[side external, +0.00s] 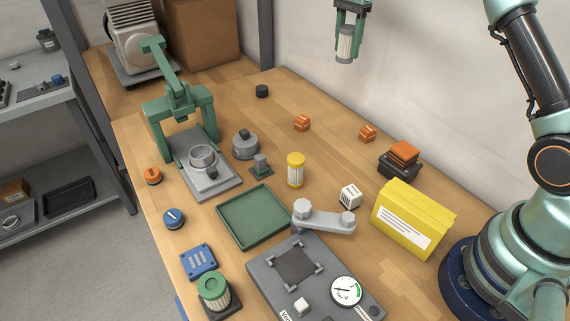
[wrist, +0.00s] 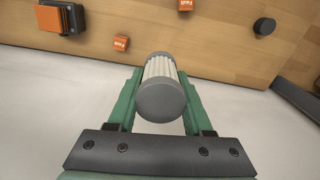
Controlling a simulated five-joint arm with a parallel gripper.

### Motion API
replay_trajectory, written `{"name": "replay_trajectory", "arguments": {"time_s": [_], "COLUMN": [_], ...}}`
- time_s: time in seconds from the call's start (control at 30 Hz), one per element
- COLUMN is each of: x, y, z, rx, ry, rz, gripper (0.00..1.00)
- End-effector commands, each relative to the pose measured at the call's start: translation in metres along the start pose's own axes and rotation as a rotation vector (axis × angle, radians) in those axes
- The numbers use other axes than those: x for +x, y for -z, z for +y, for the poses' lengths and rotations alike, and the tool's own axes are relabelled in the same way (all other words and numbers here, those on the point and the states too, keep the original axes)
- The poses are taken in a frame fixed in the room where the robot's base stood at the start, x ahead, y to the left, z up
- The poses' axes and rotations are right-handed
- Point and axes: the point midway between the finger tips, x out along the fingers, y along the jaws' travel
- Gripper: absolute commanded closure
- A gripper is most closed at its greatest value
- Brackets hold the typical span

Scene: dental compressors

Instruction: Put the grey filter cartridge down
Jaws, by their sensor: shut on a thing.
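The grey filter cartridge (side external: 345,46) has a pale pleated body and grey end caps. My gripper (side external: 347,30) is shut on it and holds it high above the back of the wooden bench, near the wall, roughly upright. In the wrist view the cartridge (wrist: 160,90) sits between the green fingers, its grey end cap facing the camera. It touches nothing below.
A green tray (side external: 253,217) lies mid-bench, beside a yellow-capped filter (side external: 296,170). A green press (side external: 180,105) stands left; a gauge plate (side external: 335,268) and yellow box (side external: 412,220) are in front. Orange cubes (side external: 302,123) dot the back, with bare wood between.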

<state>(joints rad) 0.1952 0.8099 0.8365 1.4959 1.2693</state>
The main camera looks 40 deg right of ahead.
Motion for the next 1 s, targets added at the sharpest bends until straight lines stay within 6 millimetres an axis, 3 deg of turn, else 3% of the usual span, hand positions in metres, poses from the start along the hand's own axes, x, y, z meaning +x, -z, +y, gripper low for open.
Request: {"name": "replay_trajectory", "arguments": {"time_s": [0.17, 0.37, 0.57, 0.7, 0.83, 1.0], "x": [-0.006, -0.009, -0.01, -0.011, -0.011, -0.01], "y": [-0.054, -0.151, -0.248, -0.309, -0.351, -0.382], "z": [-0.007, -0.005, 0.017, 0.042, 0.067, 0.089], "rx": [-0.175, -0.508, -0.858, -1.095, -1.277, -1.423], "ry": [0.001, 0.001, 0.001, 0.002, 0.002, 0.001], "rz": [0.0, 0.001, 0.001, 0.001, 0.001, 0.001], "gripper": [1.0, 1.0, 1.0, 1.0, 1.0, 1.0]}}
